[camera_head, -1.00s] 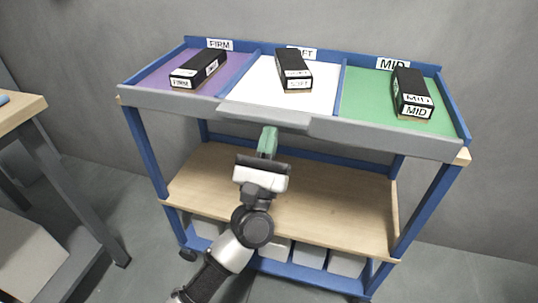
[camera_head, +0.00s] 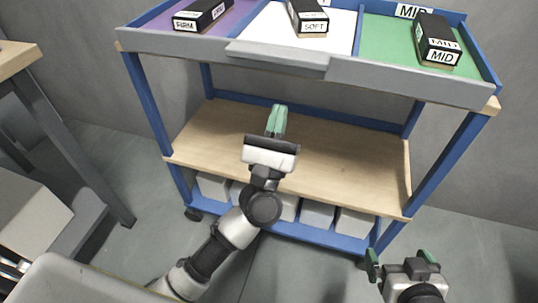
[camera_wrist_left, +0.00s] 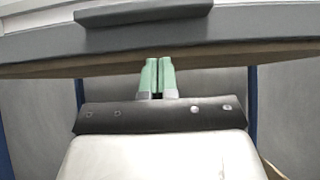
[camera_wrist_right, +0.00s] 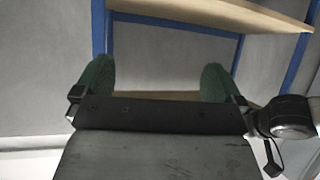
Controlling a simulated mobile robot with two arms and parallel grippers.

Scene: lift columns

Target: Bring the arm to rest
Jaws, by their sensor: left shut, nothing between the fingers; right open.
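My left gripper (camera_head: 277,120) is shut and empty, with its green fingers together. In the head view it shows in front of the cart's middle shelf, below the top tray's grey front edge. In the left wrist view the closed fingertips (camera_wrist_left: 157,75) show just below that edge. My right gripper (camera_head: 402,262) is open and empty at the lower right of the head view, beside the cart's right front leg. In the right wrist view its green fingers (camera_wrist_right: 157,80) stand wide apart with nothing between them.
The blue cart's top tray (camera_head: 300,55) has purple, white and green compartments, each with a black labelled box: FIRM (camera_head: 200,14), SOFT (camera_head: 308,18), MID (camera_head: 437,42). The wooden shelf (camera_head: 340,150) is bare. Grey bins (camera_head: 317,214) stand below. A wood-topped table (camera_head: 18,58) is at left.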

